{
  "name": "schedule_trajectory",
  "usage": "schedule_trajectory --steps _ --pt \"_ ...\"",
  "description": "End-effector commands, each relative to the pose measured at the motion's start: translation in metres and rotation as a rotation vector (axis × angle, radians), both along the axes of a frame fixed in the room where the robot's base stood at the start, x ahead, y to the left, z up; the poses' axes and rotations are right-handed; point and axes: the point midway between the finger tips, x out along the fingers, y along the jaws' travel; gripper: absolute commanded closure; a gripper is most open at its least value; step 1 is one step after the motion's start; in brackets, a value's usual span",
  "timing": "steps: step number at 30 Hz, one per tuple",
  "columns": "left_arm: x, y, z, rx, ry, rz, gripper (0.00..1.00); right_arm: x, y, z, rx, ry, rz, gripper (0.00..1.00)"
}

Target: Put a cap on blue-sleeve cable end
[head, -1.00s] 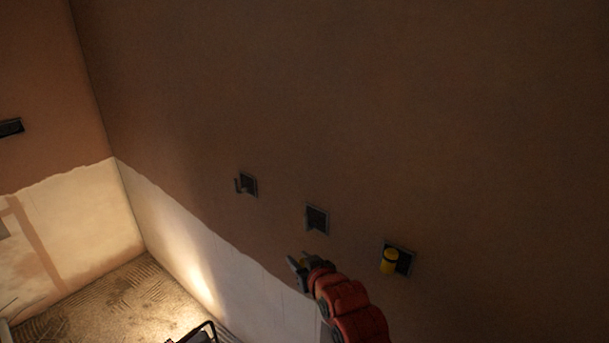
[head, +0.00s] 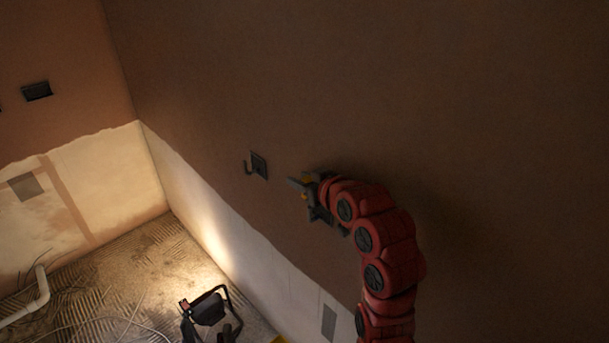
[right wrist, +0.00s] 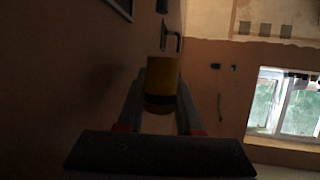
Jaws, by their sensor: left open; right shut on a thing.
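My right gripper (head: 302,187) reaches along the wall, its red arm coming up from the lower right. It is shut on a yellow cap with a dark band (right wrist: 163,84), held between both fingers in the right wrist view. Ahead of it is a dark wall box (head: 259,165) with a bent cable end (head: 248,168) sticking out, left of the gripper and apart from it. A bent cable end also shows beyond the cap in the right wrist view (right wrist: 172,43). Its sleeve colour is too dark to tell. My left gripper is not in view.
A work lamp (head: 206,308) stands on the rough floor, with a white pipe (head: 38,290) at the far left. Another dark wall box (head: 37,91) is on the left wall. A window (right wrist: 284,105) shows at right.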

Motion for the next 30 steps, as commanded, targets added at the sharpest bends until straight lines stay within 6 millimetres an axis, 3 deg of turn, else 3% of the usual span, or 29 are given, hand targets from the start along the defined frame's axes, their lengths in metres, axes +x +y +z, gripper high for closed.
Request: schedule_trajectory --steps 12,21,30 --pt "0.0 0.0 0.004 0.0 0.0 0.0 0.32 0.0 0.0 -0.027 0.0 0.004 0.0 1.0" --pt "0.0 0.0 -0.013 0.0 0.0 0.0 0.32 0.0 0.0 -0.049 0.0 0.001 0.0 1.0" --pt "0.0 0.0 -0.017 0.0 0.0 0.0 0.32 0.0 0.0 -0.056 0.0 0.0 0.0 1.0"
